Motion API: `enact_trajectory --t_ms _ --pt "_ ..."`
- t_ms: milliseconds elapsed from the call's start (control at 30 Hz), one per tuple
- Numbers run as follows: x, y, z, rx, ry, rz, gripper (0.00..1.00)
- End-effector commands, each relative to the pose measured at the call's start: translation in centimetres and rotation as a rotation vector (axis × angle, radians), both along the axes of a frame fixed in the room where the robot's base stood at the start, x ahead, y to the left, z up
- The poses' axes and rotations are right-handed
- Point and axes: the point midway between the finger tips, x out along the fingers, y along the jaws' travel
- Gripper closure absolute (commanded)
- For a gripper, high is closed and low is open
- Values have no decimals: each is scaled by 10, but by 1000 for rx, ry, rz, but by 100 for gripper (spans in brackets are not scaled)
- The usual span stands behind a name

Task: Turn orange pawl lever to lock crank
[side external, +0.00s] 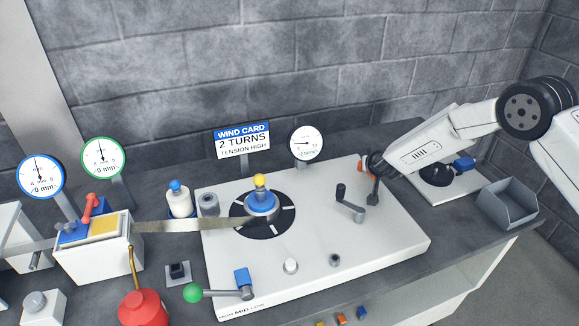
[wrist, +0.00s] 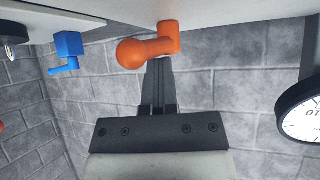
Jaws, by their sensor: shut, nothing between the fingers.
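The orange pawl lever (wrist: 150,51) has a round knob and a short arm on a cylindrical hub in the wrist view. In the side view the lever (side external: 362,166) shows only partly at the panel's right rear, next to my gripper (side external: 373,196). My gripper is shut and empty, its dark fingers pointing down close to the lever. In the wrist view the fingers (wrist: 158,80) end right at the lever, with their tips hidden behind it. I cannot tell whether they touch. The dark crank (side external: 350,206) stands on the white panel, left of and nearer than the gripper.
The white panel (side external: 395,240) holds a blue hub with a yellow knob (side external: 260,190) and a green-knobbed lever (side external: 205,293). A dial gauge (side external: 306,143) and a wind card (side external: 242,139) stand behind. A grey bin (side external: 507,204) and a blue lever (side external: 463,163) are to the right.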

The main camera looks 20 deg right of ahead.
Motion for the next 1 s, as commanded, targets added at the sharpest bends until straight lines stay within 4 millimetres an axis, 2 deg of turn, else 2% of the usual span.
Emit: enact_trajectory --t_ms 67,267,500,1000 --pt "-2 -1 -3 1 8 0 100" --pt "-1 -9 4 1 5 -1 100" --pt "2 -34 22 1 0 -2 100" --pt "-2 20 63 1 -2 2 100"
